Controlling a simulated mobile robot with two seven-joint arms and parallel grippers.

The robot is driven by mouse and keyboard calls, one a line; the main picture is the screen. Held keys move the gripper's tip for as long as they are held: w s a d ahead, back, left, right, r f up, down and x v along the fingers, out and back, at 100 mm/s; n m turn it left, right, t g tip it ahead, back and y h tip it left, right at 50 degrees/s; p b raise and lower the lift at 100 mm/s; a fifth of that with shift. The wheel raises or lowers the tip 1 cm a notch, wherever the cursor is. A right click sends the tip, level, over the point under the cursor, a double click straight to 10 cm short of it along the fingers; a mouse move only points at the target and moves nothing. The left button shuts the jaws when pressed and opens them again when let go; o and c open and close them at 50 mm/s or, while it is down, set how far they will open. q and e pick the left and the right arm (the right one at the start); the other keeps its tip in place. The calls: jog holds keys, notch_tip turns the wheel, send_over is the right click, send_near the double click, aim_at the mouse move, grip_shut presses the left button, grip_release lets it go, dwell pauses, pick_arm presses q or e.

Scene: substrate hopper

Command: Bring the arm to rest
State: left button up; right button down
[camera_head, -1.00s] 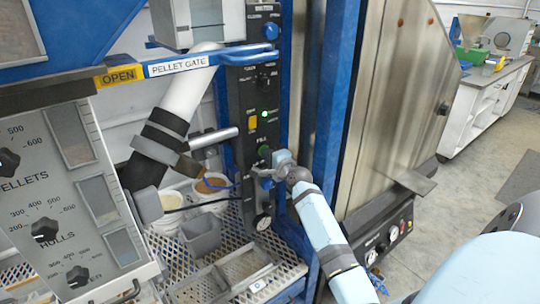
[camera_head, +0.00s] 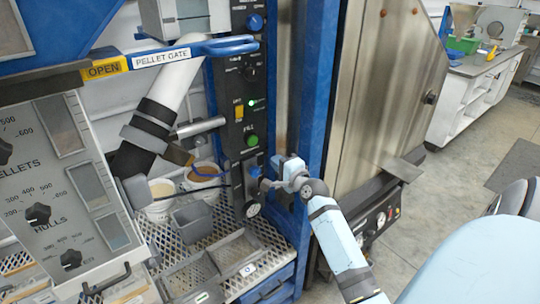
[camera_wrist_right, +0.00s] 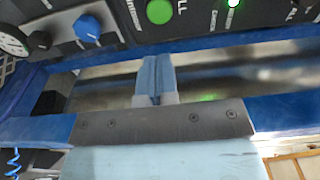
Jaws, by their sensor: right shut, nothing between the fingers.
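My right arm comes in from the lower right in the head view. Its right gripper (camera_head: 283,165) is beside the blue post, a little right of the black control panel (camera_head: 238,105). In the right wrist view its blue fingers (camera_wrist_right: 156,82) are together, with nothing between them. The round green FILL button (camera_head: 252,140) is clear of the gripper and also shows at the top of the right wrist view (camera_wrist_right: 159,11). A blue knob (camera_wrist_right: 88,27) is left of it there. My left gripper is not in view.
The blue post (camera_head: 325,95) and steel cabinet (camera_head: 385,85) stand close to my right arm. A blue PELLET GATE bar (camera_head: 225,46) crosses the upper left. Buckets (camera_head: 205,180) and a grey bin (camera_head: 193,218) stand on the mesh deck. Open floor (camera_head: 450,190) lies at right.

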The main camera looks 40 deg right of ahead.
jog(key=shift+s+a, duration=0.1)
jog(key=shift+s, duration=0.2)
dwell(0.4)
